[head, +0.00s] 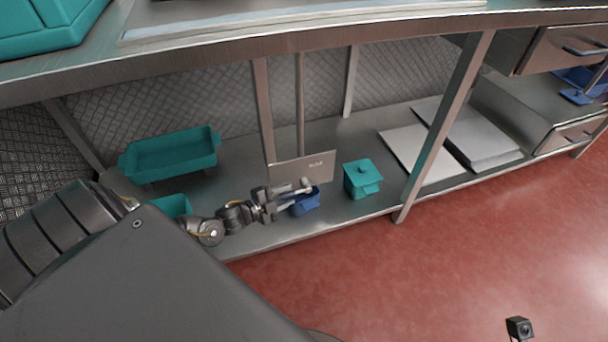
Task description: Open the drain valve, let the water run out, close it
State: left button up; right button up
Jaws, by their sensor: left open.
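My left gripper (292,196) is open over the lower shelf of a steel table, beside a small blue container (305,206). Its fingers overlap the container in the picture, and I cannot tell whether they touch it. No kettle, drain valve or running water can be made out in the head view. My right gripper is not in view.
The lower shelf (345,211) holds a teal tub (172,157), a lidded teal box (361,180), a grey lettered panel (318,166) and flat pale sheets (418,150). A table leg (447,120) stands right of the box. Red floor (440,270) is open in front.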

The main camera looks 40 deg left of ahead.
pick_arm(q)
jog(key=shift+x, duration=1.05)
jog(key=shift+c, duration=0.3)
